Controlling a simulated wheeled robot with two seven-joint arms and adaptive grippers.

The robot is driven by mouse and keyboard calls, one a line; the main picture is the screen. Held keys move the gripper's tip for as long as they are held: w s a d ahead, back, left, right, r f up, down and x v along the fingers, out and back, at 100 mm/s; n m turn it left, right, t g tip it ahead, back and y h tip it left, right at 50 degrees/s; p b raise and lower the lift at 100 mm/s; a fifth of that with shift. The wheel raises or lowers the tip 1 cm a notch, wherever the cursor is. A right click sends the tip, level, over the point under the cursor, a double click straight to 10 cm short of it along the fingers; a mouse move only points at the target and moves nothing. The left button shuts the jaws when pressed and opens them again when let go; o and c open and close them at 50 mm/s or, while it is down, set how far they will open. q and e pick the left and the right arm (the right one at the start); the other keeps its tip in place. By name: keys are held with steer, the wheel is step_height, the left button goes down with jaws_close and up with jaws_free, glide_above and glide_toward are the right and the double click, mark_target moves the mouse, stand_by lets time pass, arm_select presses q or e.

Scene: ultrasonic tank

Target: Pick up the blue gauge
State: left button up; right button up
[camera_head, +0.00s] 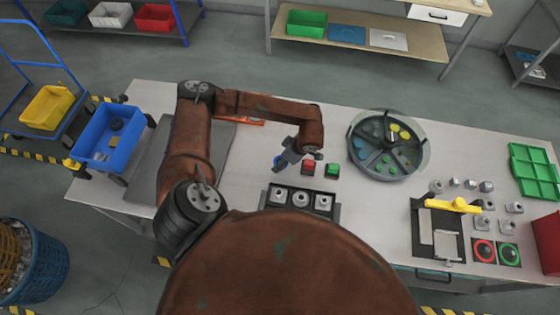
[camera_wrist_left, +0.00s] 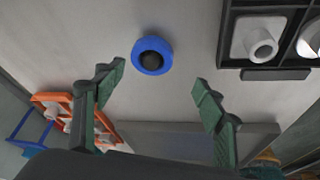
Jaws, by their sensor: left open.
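The blue gauge (camera_wrist_left: 138,57) is a round blue ring with a dark centre, lying on the light table top in the left wrist view. In the head view the gauge (camera_head: 278,162) is a small blue patch, partly hidden by my left gripper (camera_head: 288,159). In the left wrist view my left gripper (camera_wrist_left: 158,82) is open, with its two green fingers apart and empty. The gauge lies just beyond the fingertips, roughly centred between them and not visibly touched. My right gripper is not in view.
A black holder with metal parts (camera_head: 300,212) stands close to the gauge. Red (camera_head: 308,168) and green (camera_head: 332,170) buttons are right of my gripper. A round divided tray (camera_head: 352,143) is farther right, a blue bin (camera_head: 126,150) at left. An orange tray (camera_wrist_left: 60,97) shows at lower left.

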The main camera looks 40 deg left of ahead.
arm_select(q)
steer(key=f, duration=0.1)
steer(key=w+f, duration=0.1)
steer(key=f+p, duration=0.1)
steer(key=shift+w+a, duration=0.35)
steer(key=shift+w, duration=0.05)
steer(key=shift+s+a+f, duration=0.35)
steer(key=shift+f, duration=0.25)
steer(key=shift+w+f, duration=0.1)
steer(key=shift+w, duration=0.15)
steer(key=shift+c, duration=1.1)
steer(key=shift+s, duration=0.15)
steer(key=c, duration=1.2)
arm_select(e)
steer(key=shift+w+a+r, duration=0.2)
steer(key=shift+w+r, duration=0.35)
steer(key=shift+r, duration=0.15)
arm_select(q)
steer(key=shift+c, duration=0.2)
